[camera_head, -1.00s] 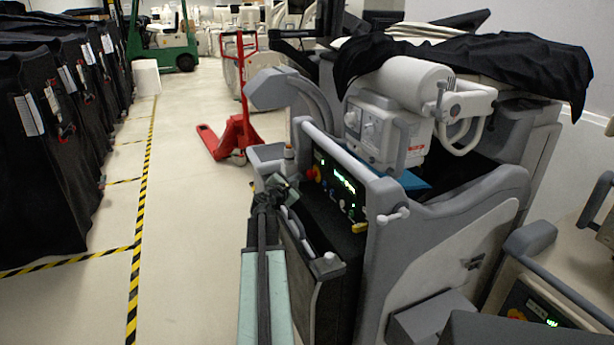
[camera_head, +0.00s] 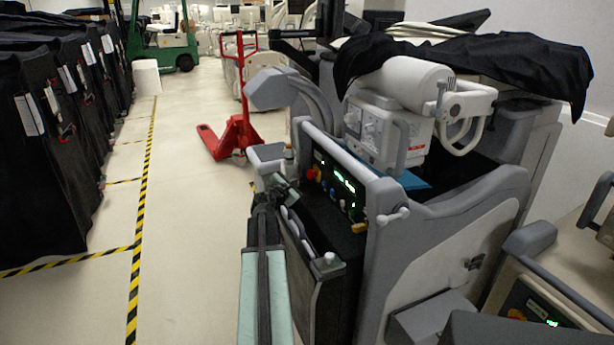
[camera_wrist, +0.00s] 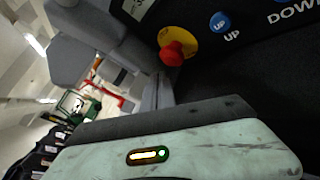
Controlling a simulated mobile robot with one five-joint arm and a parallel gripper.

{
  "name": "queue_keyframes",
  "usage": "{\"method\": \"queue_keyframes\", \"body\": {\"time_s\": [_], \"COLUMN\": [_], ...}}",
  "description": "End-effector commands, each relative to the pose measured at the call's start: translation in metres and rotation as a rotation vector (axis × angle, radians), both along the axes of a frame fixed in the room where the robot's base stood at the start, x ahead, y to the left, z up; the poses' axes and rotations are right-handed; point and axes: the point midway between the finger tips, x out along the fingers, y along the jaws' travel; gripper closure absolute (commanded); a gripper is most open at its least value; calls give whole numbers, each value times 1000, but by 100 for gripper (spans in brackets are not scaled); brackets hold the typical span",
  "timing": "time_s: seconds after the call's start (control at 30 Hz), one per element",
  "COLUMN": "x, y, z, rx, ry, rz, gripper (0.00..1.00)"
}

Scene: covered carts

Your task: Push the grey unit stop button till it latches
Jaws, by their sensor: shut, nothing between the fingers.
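The grey unit (camera_head: 440,245) stands at centre right with a dark control panel on its near face. Its stop button (camera_head: 311,173) is a small red knob at the panel's left end. In the wrist view the stop button (camera_wrist: 173,53) shows as a red mushroom head on a round yellow base, standing out from the panel. My gripper (camera_head: 293,196) is shut and empty, just in front of and below the button in the head view. The two appear apart. In the wrist view my pale green wrist housing fills the lower part and the fingertips are not clear.
Blue buttons marked UP (camera_wrist: 220,22) and DOWN sit beside the stop button. A grey handle bar (camera_head: 345,155) runs along the panel's upper edge. A second unit with an orange button (camera_head: 516,314) stands at lower right. The floor aisle at left is clear.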

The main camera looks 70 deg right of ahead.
Motion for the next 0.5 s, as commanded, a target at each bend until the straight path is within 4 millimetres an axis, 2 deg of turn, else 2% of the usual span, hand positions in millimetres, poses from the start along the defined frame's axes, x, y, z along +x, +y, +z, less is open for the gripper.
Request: {"method": "queue_keyframes", "body": {"time_s": [0.5], "x": [-7], "y": [-5], "z": [0], "rx": [0], "ry": [-1], "rz": [0], "gripper": [100]}}
